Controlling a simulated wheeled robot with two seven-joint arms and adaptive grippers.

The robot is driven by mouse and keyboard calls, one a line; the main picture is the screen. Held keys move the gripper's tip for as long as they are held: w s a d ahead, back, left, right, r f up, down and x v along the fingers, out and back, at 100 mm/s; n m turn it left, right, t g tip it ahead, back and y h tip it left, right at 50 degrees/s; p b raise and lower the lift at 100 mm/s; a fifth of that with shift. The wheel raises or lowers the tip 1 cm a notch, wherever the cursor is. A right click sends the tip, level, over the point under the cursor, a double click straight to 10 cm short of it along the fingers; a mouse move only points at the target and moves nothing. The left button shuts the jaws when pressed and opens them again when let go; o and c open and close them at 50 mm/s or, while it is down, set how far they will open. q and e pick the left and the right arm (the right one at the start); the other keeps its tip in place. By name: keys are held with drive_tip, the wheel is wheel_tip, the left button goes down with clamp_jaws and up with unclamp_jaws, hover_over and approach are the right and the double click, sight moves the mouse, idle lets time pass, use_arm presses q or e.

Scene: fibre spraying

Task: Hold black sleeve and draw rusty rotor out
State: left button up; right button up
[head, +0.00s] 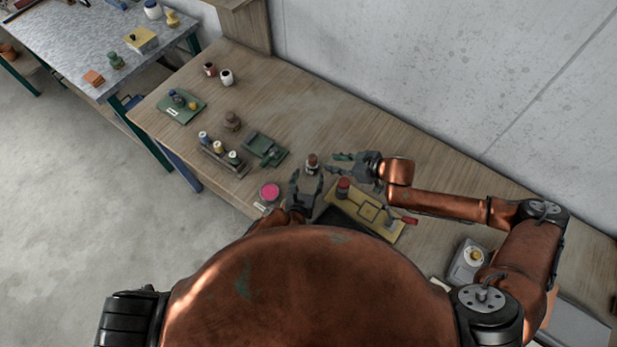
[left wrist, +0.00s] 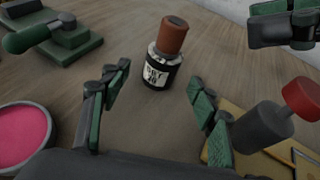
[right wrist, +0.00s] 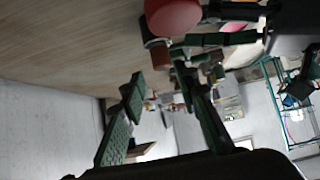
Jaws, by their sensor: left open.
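The black sleeve (left wrist: 162,72) stands upright on the wooden bench with a white label on its side. The rusty rotor (left wrist: 173,36) sticks out of its top; both show small in the head view (head: 312,164). My left gripper (left wrist: 155,85) is open, its fingers apart on either side of the near side of the sleeve, not touching it. My right gripper (head: 335,162) is open and empty, just right of the rotor in the head view. In the right wrist view, a rusty brown piece (right wrist: 160,56), apparently the rotor, shows beyond its fingertips.
A yellow board (head: 385,225) with a grey red-topped cylinder (left wrist: 263,128) stands close on the right. A pink dish (left wrist: 22,135) and a green fixture (head: 264,149) lie to the left. A rack of small bottles (head: 222,157) is farther left. The bench behind the sleeve is clear.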

sight(313, 165)
use_arm(q)
drive_tip(key=shift+w+d, duration=0.25)
drive_tip(key=shift+w, duration=0.05)
drive_tip(key=shift+x, duration=3.55)
drive_tip(key=shift+f, duration=0.15)
drive_tip(key=shift+c, duration=0.4)
